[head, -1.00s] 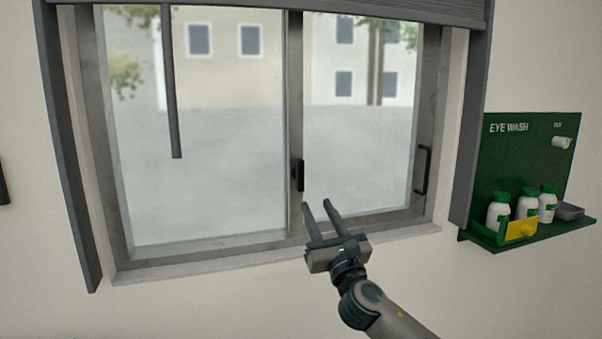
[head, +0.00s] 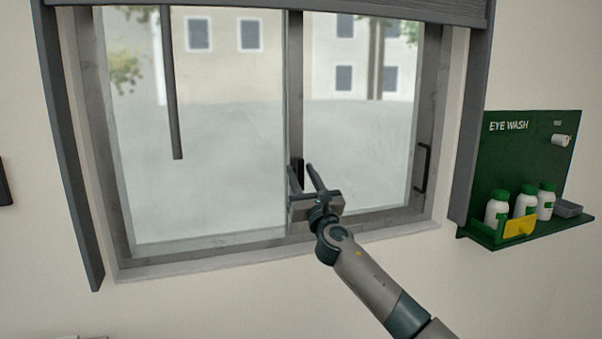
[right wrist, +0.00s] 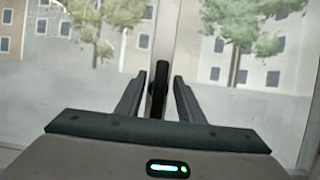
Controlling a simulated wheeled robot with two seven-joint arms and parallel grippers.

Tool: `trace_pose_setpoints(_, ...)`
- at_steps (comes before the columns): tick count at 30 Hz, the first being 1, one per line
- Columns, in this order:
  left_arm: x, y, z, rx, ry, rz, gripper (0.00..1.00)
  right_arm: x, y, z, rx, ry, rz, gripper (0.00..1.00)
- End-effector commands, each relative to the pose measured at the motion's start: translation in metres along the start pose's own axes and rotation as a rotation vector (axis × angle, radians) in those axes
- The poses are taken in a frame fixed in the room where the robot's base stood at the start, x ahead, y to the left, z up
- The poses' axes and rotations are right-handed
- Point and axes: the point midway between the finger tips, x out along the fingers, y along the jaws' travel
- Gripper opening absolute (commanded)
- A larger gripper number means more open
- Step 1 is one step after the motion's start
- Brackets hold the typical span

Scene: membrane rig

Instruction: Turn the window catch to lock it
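The window catch (head: 298,172) is a small black upright lever on the window's middle stile. My right gripper (head: 301,167) is open in front of it, its fingers pointing up at the catch and partly covering it in the head view. In the right wrist view the catch (right wrist: 160,88) stands upright between the two spread fingers (right wrist: 160,86), with a gap showing on each side. I cannot tell how deep the fingers reach around it. My left gripper is not in view.
The sliding window has a grey frame (head: 200,252) and a black pull handle (head: 423,168) on its right side. A dark rod (head: 172,100) hangs before the left pane. A green eye wash station (head: 530,150) with white bottles is on the wall at right.

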Motion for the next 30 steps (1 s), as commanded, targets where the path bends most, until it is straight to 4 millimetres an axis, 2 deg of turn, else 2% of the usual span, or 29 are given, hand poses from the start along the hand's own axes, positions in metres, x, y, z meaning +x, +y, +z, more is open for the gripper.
trace_pose_setpoints(13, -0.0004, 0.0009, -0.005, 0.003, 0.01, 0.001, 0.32, 0.0064, 0.0, -0.0002, 0.0, 0.001, 0.0, 0.34)
trace_pose_setpoints(14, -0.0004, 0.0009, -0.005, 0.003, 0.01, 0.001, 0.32, 0.0064, 0.0, -0.0002, 0.0, 0.001, 0.0, 0.32)
trace_pose_setpoints(15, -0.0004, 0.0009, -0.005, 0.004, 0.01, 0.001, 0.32, 0.0064, 0.0, -0.0002, 0.0, 0.001, 0.0, 0.22)
trace_pose_setpoints(18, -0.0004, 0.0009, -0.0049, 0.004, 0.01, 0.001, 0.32, 0.0063, 0.0, -0.0003, 0.0, 0.001, 0.0, 0.02)
trace_pose_setpoints(30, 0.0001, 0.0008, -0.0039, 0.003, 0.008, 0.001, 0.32, 0.0059, 0.0001, -0.0014, 0.011, 0.003, -0.004, 0.01)
